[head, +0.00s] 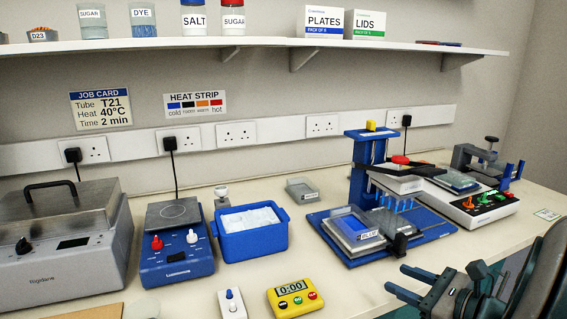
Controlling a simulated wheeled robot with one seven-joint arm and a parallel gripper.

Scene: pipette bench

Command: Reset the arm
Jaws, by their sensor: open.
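My gripper (412,286) is at the lower right in the head view, in front of the bench's front edge. Its two blue-grey fingers are spread apart with nothing between them. My dark arm comes in from the right edge. The gripper is apart from the blue pipetting stand (368,175), which stands on the bench behind it with a row of blue tips and a plate labelled BLUE (357,228) on its base.
The bench (345,290) is bare near its front right. A yellow timer (295,297) reading 0:00, a small white switch box (231,303), a blue ice tub (251,243), a hotplate (177,260) and a steel bath (60,250) stand leftward. A white console (468,212) stands behind right.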

